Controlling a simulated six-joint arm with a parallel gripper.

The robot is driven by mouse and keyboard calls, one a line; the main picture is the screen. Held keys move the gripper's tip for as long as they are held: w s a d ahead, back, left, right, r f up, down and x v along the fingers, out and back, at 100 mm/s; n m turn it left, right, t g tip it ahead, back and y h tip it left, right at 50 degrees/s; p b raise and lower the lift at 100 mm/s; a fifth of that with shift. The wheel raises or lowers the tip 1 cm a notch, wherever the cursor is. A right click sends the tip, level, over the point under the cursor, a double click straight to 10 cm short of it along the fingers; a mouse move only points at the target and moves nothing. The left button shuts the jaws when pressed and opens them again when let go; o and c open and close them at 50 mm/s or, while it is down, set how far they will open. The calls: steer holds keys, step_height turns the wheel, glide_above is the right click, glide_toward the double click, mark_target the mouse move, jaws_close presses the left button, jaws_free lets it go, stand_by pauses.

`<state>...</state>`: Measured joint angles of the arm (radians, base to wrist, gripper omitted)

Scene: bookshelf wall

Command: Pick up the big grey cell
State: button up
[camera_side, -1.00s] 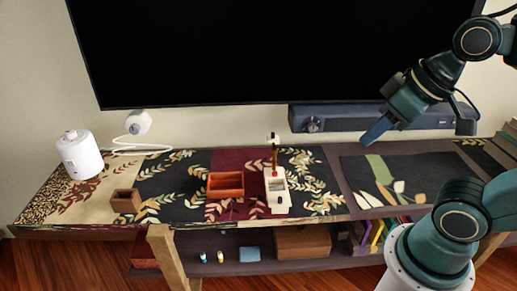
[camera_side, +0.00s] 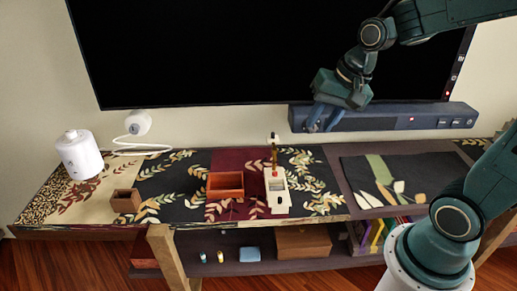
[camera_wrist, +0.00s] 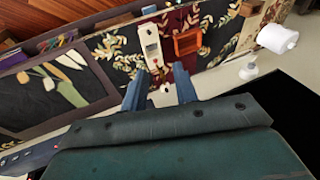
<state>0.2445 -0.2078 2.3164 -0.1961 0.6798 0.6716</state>
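I cannot make out a big grey cell for certain in either view. Two small cylinders that could be cells, one (camera_side: 203,257) and another (camera_side: 220,256), stand on the lower shelf in the side view; their size and colours are hard to tell. A white device (camera_side: 277,193) with an upright gold-brown piece stands on the table top; it also shows in the wrist view (camera_wrist: 151,42). My gripper (camera_side: 323,124) is raised in front of the soundbar, to the right of and above the device. In the wrist view its fingers (camera_wrist: 159,80) are apart with nothing between them.
An orange-brown tray (camera_side: 225,194) sits left of the device, and a small brown box (camera_side: 126,201) farther left. A white canister (camera_side: 80,155) stands at the left end. A soundbar (camera_side: 400,119) runs along the wall under the dark screen (camera_side: 250,50). A leaf-patterned dark mat (camera_side: 430,172) lies flat on the right.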

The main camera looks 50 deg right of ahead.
steer(key=w+d+f+m+y, duration=0.1)
steer(key=w+d+f+m, duration=0.2)
steer(key=f+m, duration=0.3)
steer(key=w+d+f+m+y, duration=0.1)
steer(key=w+d+f+m, duration=0.3)
steer(key=f, duration=0.6)
steer(key=w+d+f+m+y, duration=0.1)
steer(key=w+d+f+m, duration=0.3)
steer(key=d+f+m, duration=0.2)
step_height(320, 180, down, 2)
steer(key=shift+d+m, duration=0.2)
steer(key=shift+m, duration=0.9)
steer(key=shift+w, duration=0.15)
glide_above(279, 187)
steer(key=s+d, duration=0.2)
steer(key=shift+d+f, duration=0.15)
steer(key=shift+f, duration=3.55)
steer(key=shift+f, duration=0.1)
